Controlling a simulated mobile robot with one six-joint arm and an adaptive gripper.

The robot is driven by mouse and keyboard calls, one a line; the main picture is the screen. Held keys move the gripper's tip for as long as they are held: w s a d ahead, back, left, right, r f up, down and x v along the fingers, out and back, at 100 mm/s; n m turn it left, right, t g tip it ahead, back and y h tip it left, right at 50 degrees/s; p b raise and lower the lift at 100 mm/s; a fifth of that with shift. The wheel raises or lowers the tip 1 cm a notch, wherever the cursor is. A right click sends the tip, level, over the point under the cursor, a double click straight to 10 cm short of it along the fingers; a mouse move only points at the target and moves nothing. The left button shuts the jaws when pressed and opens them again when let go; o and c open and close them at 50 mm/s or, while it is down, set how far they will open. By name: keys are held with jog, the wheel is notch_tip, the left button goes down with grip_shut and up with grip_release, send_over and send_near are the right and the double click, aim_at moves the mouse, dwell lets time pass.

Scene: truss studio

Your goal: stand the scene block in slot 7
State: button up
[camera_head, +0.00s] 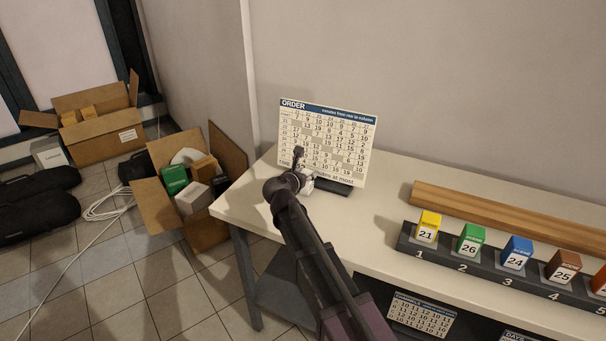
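A dark rack (482,267) with numbered slots stands on the white table at the right. Slots 1 to 5 show; slot 7 is outside the picture. A yellow block marked 21 (428,227) stands in slot 1, a green block marked 26 (470,240) in slot 2, a blue block marked 24 (516,254) in slot 3 and a brown block marked 25 (563,267) in slot 4. A red block (600,281) is cut off in slot 5. My gripper (304,170) is in front of the order board, left of the rack.
The order board (350,127), a grid of numbers, stands on the table (392,212) behind my gripper. A wooden beam (500,212) lies behind the rack. Open cartons (158,207) stand on the floor at left.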

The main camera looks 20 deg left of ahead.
jog(key=o, duration=0.4)
jog(key=shift+r, duration=0.15)
jog(key=shift+p+v, duration=2.25)
jog(key=shift+v, duration=3.75)
